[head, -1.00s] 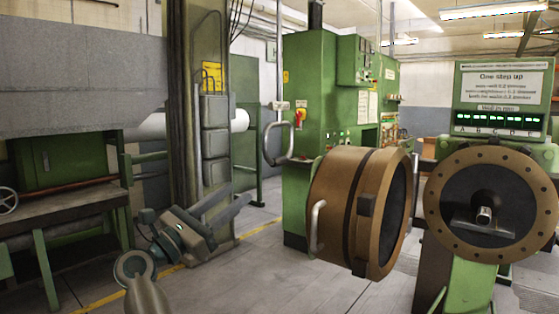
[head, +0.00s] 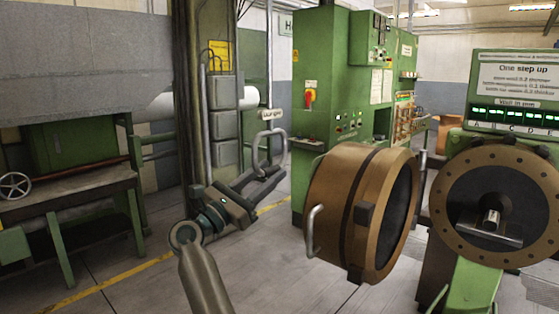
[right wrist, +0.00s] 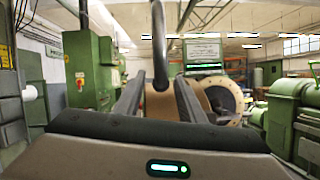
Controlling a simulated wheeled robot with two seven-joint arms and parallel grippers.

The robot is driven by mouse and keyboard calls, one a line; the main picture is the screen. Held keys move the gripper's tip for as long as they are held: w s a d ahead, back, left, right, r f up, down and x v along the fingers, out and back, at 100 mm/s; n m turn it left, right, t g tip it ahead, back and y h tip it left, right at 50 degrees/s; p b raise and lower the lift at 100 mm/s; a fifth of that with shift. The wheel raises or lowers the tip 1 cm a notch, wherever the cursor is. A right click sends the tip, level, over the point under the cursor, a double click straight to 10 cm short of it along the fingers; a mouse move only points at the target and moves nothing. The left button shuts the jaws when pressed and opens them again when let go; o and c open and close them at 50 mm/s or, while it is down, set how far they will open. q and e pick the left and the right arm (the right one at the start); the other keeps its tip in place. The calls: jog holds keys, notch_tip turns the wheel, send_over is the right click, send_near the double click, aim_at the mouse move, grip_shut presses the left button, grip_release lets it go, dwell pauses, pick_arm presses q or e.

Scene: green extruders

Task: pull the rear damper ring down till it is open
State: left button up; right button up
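The damper ring (head: 259,151) is a grey loop hanging beneath a small white label (head: 268,115), beside the column in the head view. My right gripper (head: 263,180) is at the ring's lower end. In the right wrist view the ring (right wrist: 159,45) shows nearly edge-on as a dark bar, its lower end between the two spread fingers of my right gripper (right wrist: 160,88). The fingers stand apart, with gaps on both sides of the ring. Whether either finger touches it cannot be told. My left gripper is not in view.
A brown extruder barrel flange (head: 345,210) with a side handle stands right of my arm. A second round flange (head: 455,205) and a sign panel (head: 515,70) are farther right. A green cabinet (head: 320,70) stands behind. Floor is clear at front left.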

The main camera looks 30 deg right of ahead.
jog(key=shift+w+d+r, duration=0.15)
jog(key=shift+d+r, duration=0.15)
jog(key=shift+d, duration=0.25)
jog(key=shift+a, duration=0.1)
grip_shut()
notch_tip(320, 180, down, 7)
jog(key=b, duration=0.8)
jog(key=shift+r+b, duration=0.15)
jog(key=shift+b, duration=0.15)
jog(key=shift+c, duration=0.8)
grip_release()
jog(key=shift+o, duration=0.8)
